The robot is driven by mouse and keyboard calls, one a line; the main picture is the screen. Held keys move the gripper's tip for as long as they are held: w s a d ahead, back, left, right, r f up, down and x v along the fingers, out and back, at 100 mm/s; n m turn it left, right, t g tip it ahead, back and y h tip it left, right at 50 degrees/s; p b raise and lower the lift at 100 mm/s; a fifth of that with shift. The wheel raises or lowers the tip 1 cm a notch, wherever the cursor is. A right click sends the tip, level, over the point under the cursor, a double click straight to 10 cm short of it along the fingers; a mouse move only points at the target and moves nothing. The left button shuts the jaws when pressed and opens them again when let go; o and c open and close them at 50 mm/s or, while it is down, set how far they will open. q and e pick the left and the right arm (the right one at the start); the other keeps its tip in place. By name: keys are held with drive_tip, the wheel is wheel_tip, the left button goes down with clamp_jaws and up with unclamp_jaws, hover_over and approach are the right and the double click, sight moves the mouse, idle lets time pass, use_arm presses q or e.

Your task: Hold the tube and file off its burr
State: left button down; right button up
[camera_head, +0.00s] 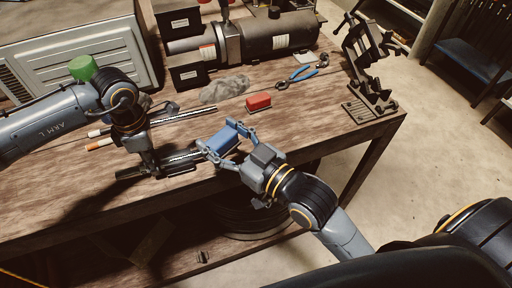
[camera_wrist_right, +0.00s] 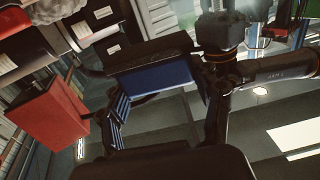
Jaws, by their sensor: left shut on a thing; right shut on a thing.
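A short dark metal tube (camera_head: 182,158) lies level just above or on the table's front part in the head view. My left gripper (camera_head: 150,168) comes down from above and is shut on it near its middle. My right gripper (camera_head: 228,144) is shut on a blue block (camera_head: 221,140), with a finger on either side of it. The block also shows between the fingers in the right wrist view (camera_wrist_right: 152,78). It is beside the tube's right end; whether they touch, I cannot tell. No separate file is clearly visible, and no burr can be made out.
A large cylindrical machine (camera_head: 275,38) stands behind; a dark metal stand (camera_head: 370,75) is at the right corner.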

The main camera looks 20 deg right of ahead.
drive_tip(key=w+a+r+n+g+y, duration=0.1)
drive_tip(key=w+a+n+g+y, duration=0.15)
drive_tip(key=w+n+y, duration=0.35)
drive_tip(key=shift+w+d+f+m+g+h, duration=0.15)
drive_tip(key=shift+f+m+h, duration=0.2)
drive_tip(key=shift+f, duration=0.75)
drive_tip(key=shift+w+d+f+m+g+h, duration=0.15)
drive_tip(key=shift+f+m, duration=0.3)
drive_tip(key=shift+f, duration=0.65)
drive_tip(key=shift+w+d+f+m+g+h, duration=0.15)
drive_tip(key=shift+f+m, duration=0.25)
drive_tip(key=shift+f, duration=0.7)
drive_tip(key=shift+s+d+f, duration=0.1)
drive_tip(key=shift+d+f, duration=0.45)
drive_tip(key=shift+f, duration=0.1)
drive_tip(key=shift+s+d, duration=0.1)
drive_tip(key=shift+d, duration=2.55)
drive_tip(key=shift+a, duration=3.05)
drive_tip(key=shift+a+r, duration=0.15)
drive_tip(key=shift+r, duration=0.05)
wheel_tip(320, 180, up, 8)
use_arm(q)
drive_tip(key=c, duration=1.1)
unclamp_jaws()
use_arm(e)
drive_tip(key=shift+f, duration=0.1)
